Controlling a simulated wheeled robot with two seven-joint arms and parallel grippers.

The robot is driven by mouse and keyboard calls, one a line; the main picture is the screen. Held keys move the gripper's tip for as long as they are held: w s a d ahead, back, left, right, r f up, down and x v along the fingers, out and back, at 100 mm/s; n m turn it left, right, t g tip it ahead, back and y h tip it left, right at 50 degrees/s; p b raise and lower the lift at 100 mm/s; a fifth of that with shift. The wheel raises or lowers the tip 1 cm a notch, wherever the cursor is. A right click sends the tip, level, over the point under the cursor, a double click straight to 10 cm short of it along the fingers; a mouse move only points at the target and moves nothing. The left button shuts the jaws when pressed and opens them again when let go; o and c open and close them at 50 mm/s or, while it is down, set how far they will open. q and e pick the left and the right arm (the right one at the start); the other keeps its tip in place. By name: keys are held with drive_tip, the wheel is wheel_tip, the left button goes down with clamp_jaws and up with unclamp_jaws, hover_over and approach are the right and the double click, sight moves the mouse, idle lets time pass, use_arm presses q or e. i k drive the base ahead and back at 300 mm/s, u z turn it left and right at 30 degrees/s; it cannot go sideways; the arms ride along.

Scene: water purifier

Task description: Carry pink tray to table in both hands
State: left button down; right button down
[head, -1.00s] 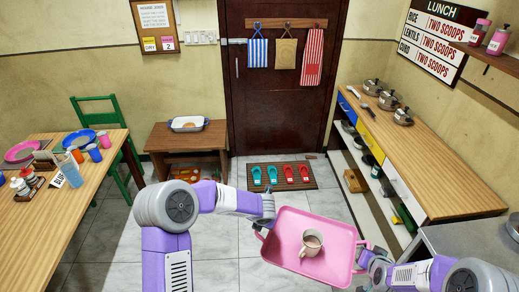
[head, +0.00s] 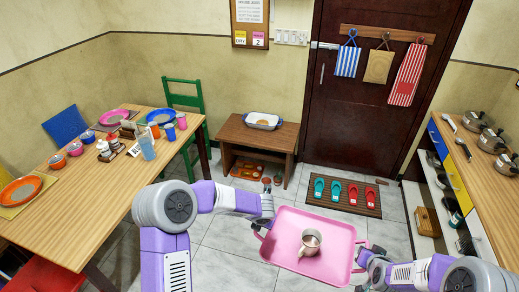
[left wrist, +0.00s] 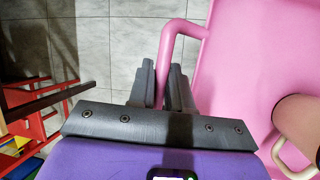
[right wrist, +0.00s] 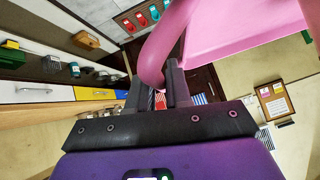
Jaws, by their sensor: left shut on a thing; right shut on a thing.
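The pink tray (head: 290,249) is held in the air in front of me, over the tiled floor, with a cup (head: 311,241) upright on it. My left gripper (head: 262,227) is shut on the tray's left handle, seen close in the left wrist view (left wrist: 166,75). My right gripper (head: 364,256) is at the tray's right handle; in the right wrist view (right wrist: 158,85) its fingers are shut on that handle. The wooden dining table (head: 105,185) stands to the left, apart from the tray.
A low bench (head: 258,140) and a footwear mat (head: 343,194) lie ahead; a counter (head: 470,185) is right.

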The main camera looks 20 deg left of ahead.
sight(89, 194)
drive_tip(key=u, duration=0.6)
drive_tip(key=i, duration=0.5)
drive_tip(key=u, duration=1.2)
drive_tip(key=i, duration=1.05)
drive_tip(key=u, duration=0.7)
drive_tip(key=i, duration=1.05)
drive_tip(key=u, duration=0.2)
